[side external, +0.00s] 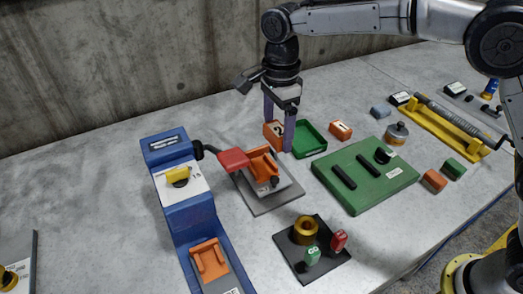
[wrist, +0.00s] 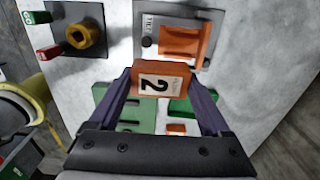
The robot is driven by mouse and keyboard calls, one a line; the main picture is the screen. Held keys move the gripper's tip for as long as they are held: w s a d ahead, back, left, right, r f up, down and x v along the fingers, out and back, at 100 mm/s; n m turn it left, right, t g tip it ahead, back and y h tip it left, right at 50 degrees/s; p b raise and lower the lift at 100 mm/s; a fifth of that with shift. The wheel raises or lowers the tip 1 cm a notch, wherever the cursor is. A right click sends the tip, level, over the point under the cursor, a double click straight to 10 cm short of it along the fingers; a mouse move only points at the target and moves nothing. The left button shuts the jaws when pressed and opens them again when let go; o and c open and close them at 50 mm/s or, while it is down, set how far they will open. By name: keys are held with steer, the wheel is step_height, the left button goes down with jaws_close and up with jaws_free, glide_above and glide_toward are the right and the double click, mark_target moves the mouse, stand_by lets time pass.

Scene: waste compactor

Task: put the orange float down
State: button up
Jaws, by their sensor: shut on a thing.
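The orange float (side external: 272,129), a small orange block with a white label marked 2, is between the fingers of my gripper (side external: 279,138). In the wrist view the float (wrist: 147,69) sits between the two purple fingertips, its label facing the camera, with my gripper (wrist: 158,80) shut on it. In the side view it is at the left edge of a green tray (side external: 322,150). I cannot tell whether its underside touches the table (side external: 105,170). A finger hides part of it in the side view.
A second orange block marked 1 (side external: 340,130) lies right of the green tray. A grey plate with an orange holder (side external: 262,168) and a red-handled lever (side external: 234,160) stand in front. A green board (side external: 365,175) is at front right. Bare table lies behind and left.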

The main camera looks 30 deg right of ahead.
steer(key=w+f, duration=0.1)
steer(key=w+a+f, duration=0.1)
steer(key=f, duration=0.1)
steer(key=w+f, duration=0.1)
steer(key=f, duration=0.1)
steer(key=shift+w+a+f, duration=0.15)
steer(key=shift+w+a, duration=0.25)
steer(key=shift+f, duration=1.5)
steer(key=shift+f, duration=0.35)
steer(key=shift+f, duration=0.4)
steer(key=o, duration=1.1)
steer(key=shift+s, duration=0.1)
steer(key=shift+c, duration=0.2)
steer(key=shift+o, duration=0.9)
steer(key=shift+s+f, duration=0.1)
steer(key=shift+f, duration=0.1)
step_height(320, 180, up, 14)
steer(key=shift+w, duration=0.2)
